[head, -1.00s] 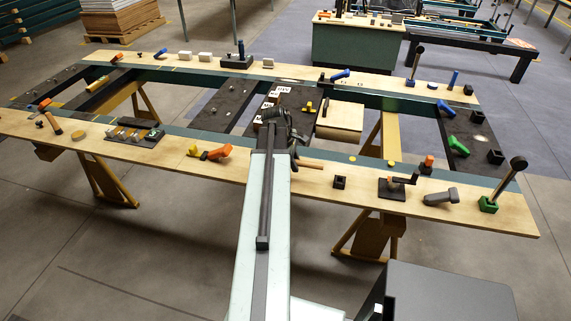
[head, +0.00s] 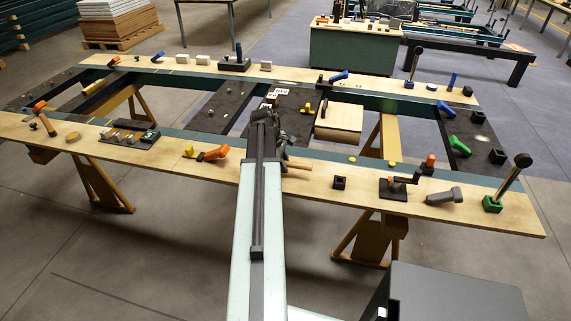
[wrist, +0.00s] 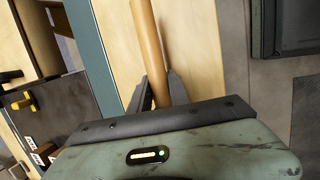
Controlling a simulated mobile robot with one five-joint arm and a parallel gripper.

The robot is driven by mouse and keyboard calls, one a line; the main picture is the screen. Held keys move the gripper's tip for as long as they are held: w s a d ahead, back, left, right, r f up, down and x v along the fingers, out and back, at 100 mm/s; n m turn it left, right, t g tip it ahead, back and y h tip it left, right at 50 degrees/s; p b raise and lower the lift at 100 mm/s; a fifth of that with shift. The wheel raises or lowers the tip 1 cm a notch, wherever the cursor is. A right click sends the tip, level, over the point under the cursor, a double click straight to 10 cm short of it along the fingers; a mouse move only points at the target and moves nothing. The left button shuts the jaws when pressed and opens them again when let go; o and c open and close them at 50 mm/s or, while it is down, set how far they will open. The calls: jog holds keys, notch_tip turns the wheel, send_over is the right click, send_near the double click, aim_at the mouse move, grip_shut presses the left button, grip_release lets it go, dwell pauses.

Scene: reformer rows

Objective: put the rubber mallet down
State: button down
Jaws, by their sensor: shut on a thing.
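The rubber mallet shows as a pale wooden handle (head: 299,166) sticking out to the right of my gripper (head: 283,160), over the front plank of the bench. In the wrist view, the mallet's handle (wrist: 148,40) runs up out of the picture between the two dark fingers of my gripper (wrist: 158,82), which are shut on it. The mallet's head cannot be made out; it is outside the wrist view and my arm covers that spot in the head view. I cannot tell whether the mallet touches the plank.
An orange-handled tool (head: 214,153) lies to the left, and a small black square block (head: 339,183) stands to the right. Further right are a crank fixture (head: 394,190) and a grey tool (head: 444,196).

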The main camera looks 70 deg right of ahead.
jog(key=c, duration=1.2)
grip_release()
jog(key=shift+c, duration=0.2)
jog(key=p+v, duration=1.1)
jog(key=v, duration=0.1)
jog(key=shift+p, duration=0.3)
jog(key=shift+r, duration=0.1)
